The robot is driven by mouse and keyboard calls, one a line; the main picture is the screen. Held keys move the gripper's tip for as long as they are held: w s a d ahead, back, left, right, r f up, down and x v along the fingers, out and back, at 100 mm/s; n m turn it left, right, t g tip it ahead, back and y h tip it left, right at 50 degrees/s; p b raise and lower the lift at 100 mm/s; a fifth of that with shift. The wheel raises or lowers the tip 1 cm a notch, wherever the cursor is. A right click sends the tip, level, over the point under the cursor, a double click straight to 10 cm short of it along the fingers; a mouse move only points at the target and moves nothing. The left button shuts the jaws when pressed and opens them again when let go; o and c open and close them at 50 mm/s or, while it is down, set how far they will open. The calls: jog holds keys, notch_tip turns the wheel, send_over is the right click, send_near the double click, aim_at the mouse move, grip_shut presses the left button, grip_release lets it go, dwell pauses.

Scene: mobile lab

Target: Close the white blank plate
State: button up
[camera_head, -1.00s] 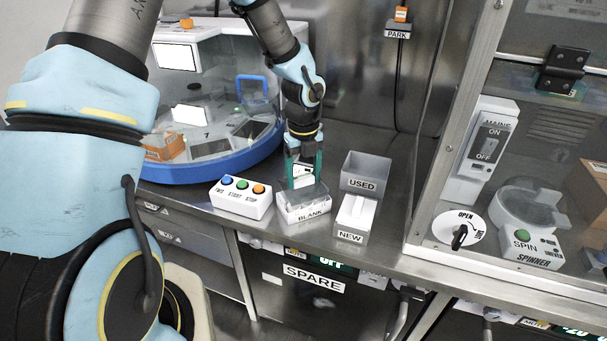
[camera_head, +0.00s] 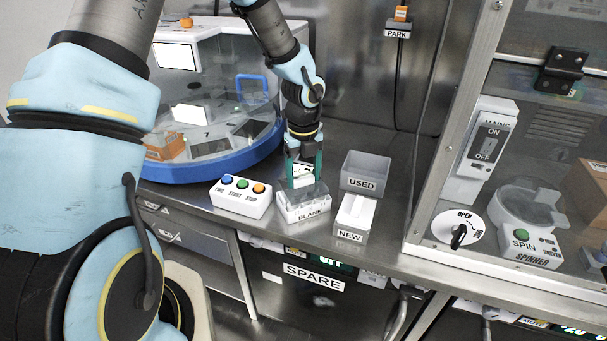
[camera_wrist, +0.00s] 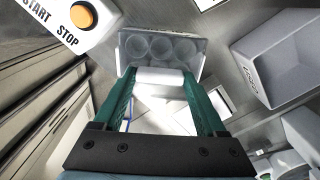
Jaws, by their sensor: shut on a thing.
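The white blank plate (camera_head: 302,213) stands on the steel counter with its BLANK label facing front. A clear lid (camera_head: 319,190) shows over its back part; how far it is open is hard to tell. In the wrist view the plate shows several round wells (camera_wrist: 160,48). My gripper (camera_head: 303,184) points down at the back of the plate. In the wrist view its green fingers (camera_wrist: 160,76) are shut on a pale bar-like part at the plate's near edge. The fingers hide part of the plate in the head view.
A button box (camera_head: 241,198) stands close left of the plate. The grey USED bin (camera_head: 365,172) and the white NEW box (camera_head: 353,222) stand close right. A blue-rimmed round machine (camera_head: 215,172) is behind left. The counter's front edge is near.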

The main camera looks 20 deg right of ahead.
aim_at(303, 178)
jog(key=shift+f+b, duration=0.8)
jog(key=shift+f, duration=0.8)
jog(key=o, duration=1.3)
jog(key=shift+c, duration=0.2)
jog(key=shift+r, duration=0.1)
notch_tip(303, 178, up, 11)
jog(key=shift+f+b, duration=0.15)
jog(key=shift+b, duration=0.55)
